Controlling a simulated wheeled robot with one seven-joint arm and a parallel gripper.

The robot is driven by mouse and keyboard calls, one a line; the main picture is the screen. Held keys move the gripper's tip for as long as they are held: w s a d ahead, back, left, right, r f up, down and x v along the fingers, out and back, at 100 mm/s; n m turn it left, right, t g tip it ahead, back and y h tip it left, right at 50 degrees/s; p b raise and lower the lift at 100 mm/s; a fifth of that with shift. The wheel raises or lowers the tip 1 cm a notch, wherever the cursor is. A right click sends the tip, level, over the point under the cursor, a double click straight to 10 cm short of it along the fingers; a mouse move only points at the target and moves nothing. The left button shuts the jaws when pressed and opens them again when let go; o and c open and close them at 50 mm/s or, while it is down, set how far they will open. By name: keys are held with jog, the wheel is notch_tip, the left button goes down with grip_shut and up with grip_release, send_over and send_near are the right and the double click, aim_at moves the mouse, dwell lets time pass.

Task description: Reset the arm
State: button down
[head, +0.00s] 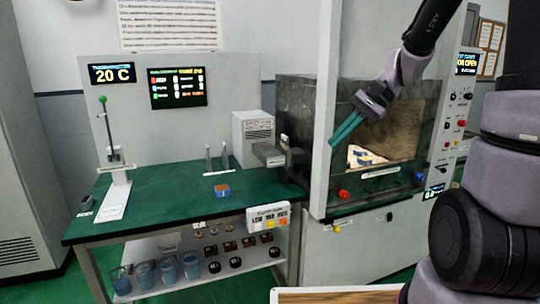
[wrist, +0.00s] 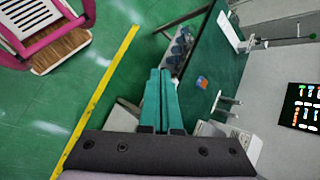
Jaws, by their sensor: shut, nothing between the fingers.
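My gripper (head: 346,130) is raised in front of the microwave cabinet (head: 300,110) in the head view. Its two teal fingers point down and left, are together, and hold nothing. In the wrist view my gripper (wrist: 160,75) shows the same fingers side by side, clear of any object. My arm comes in from the upper right of the head view.
A green-topped table (head: 150,205) stands at left with a small orange and blue block (head: 222,190), a stand with a green ball (head: 103,100) and a grey clamp-like device (head: 270,155). The lit chamber (head: 385,135) is behind my gripper.

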jog(key=s+d+r+n+t+h, duration=0.3)
jog(key=s+d+r+t+h, duration=0.3)
jog(key=s+r, duration=0.5)
jog(key=shift+s+d+t, duration=0.15)
jog(key=shift+d+t, duration=0.55)
jog(key=shift+d, duration=0.15)
